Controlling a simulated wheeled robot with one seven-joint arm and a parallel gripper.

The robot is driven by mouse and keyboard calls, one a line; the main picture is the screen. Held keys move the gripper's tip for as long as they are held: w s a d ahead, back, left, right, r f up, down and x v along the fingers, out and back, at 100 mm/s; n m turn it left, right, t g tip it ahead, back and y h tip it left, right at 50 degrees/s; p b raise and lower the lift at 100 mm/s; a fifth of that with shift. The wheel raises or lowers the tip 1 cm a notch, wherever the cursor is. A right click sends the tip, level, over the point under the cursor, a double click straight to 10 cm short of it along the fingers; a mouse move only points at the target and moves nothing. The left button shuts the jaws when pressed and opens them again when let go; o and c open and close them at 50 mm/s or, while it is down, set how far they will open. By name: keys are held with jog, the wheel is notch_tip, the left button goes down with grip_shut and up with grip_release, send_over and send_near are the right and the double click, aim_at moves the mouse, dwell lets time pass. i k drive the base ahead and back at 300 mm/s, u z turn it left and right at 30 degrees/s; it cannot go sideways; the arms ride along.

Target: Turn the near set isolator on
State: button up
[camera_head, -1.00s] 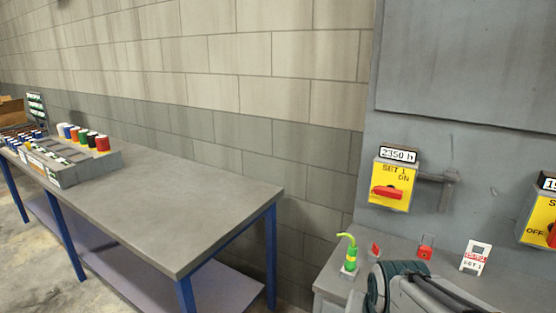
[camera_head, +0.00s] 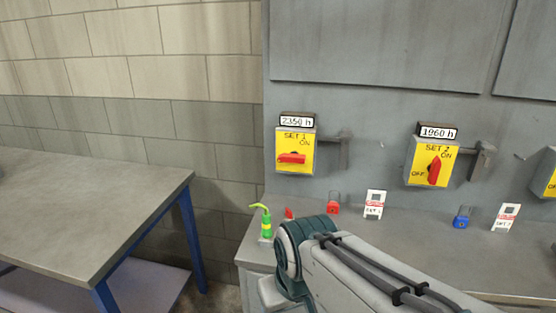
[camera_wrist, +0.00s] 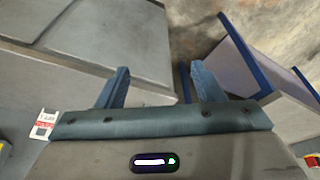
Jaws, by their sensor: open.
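The SET 1 isolator (camera_head: 295,150) is a yellow-faced box on the grey panel in the head view. Its red handle (camera_head: 291,158) lies horizontal, and ON is printed at its upper right. The SET 2 isolator (camera_head: 431,163) is farther right, with its red handle upright, OFF at its left and ON above. A third yellow box (camera_head: 550,186) is cut by the right edge. My gripper (camera_wrist: 160,68) shows in the wrist view with its two fingers apart and nothing between them. It touches no isolator; the head view shows only my arm, below the boxes.
A grey ledge (camera_head: 400,232) below the panel carries a green-yellow item (camera_head: 265,222), a red padlock (camera_head: 333,205), a white tag (camera_head: 375,203) and a blue padlock (camera_head: 461,217). A grey table (camera_head: 90,205) with blue legs stands left. Grey bars project beside the isolators.

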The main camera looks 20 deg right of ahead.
aim_at(294, 158)
jog(key=z, duration=0.05)
jog(key=k, duration=0.4)
jog(key=u, duration=0.8)
jog(key=i, duration=0.75)
jog(key=z, duration=0.6)
jog(key=i, duration=0.6)
jog(key=z, duration=0.65)
